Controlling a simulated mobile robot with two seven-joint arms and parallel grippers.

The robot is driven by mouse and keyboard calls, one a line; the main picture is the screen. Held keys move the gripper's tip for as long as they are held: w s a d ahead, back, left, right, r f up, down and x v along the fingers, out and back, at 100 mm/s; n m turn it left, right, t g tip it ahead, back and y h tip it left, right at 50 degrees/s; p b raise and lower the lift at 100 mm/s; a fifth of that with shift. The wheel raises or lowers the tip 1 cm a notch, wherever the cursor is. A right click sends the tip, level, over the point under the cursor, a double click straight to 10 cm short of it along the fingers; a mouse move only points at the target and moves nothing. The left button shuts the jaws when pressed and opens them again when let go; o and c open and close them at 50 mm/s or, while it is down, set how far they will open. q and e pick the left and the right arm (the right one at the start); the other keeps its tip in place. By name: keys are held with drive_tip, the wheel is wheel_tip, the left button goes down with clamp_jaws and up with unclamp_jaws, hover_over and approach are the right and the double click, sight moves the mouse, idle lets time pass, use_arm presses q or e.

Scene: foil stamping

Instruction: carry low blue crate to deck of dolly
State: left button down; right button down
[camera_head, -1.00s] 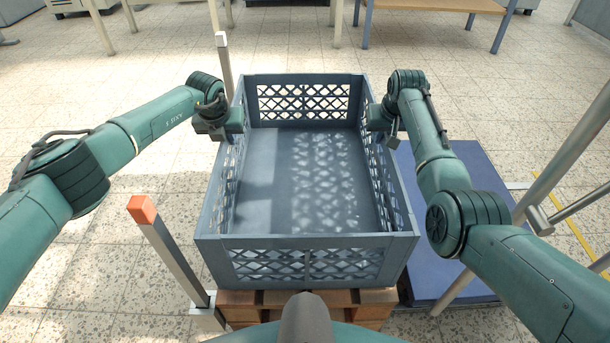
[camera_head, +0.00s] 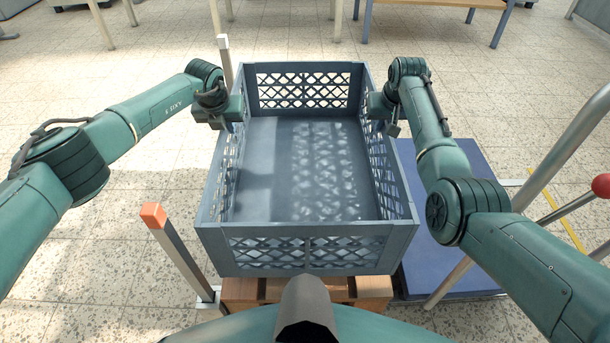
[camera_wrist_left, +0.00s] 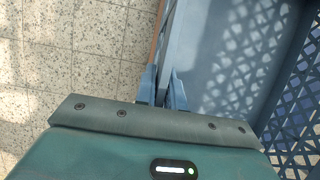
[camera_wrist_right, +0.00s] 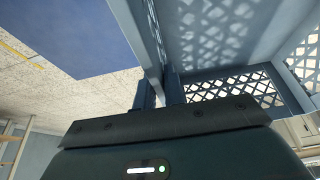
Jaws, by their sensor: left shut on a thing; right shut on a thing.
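The low blue crate (camera_head: 308,250) is empty and held level between my arms in the head view, above a wooden pallet (camera_head: 365,290). My left gripper (camera_head: 235,112) is shut on its left wall; the left wrist view shows the fingers (camera_wrist_left: 163,88) on either side of the rim. My right gripper (camera_head: 380,110) is shut on the right wall, and the right wrist view shows its fingers (camera_wrist_right: 160,92) around that rim. The dolly's blue deck (camera_head: 455,215) lies low on the floor to the right, partly hidden by my right arm and the crate.
A post with an orange tip (camera_head: 165,235) stands at the pallet's near left, and another post (camera_head: 224,60) at its far left. The dolly's metal handle (camera_head: 570,140) rises at the right beside a red knob (camera_head: 601,185). Tables stand at the back.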

sight(222, 151)
use_arm(q)
drive_tip(key=shift+w+r, duration=0.1)
drive_tip(key=shift+r, duration=0.1)
use_arm(e)
drive_tip(key=shift+w+r, duration=0.1)
drive_tip(key=shift+r, duration=0.15)
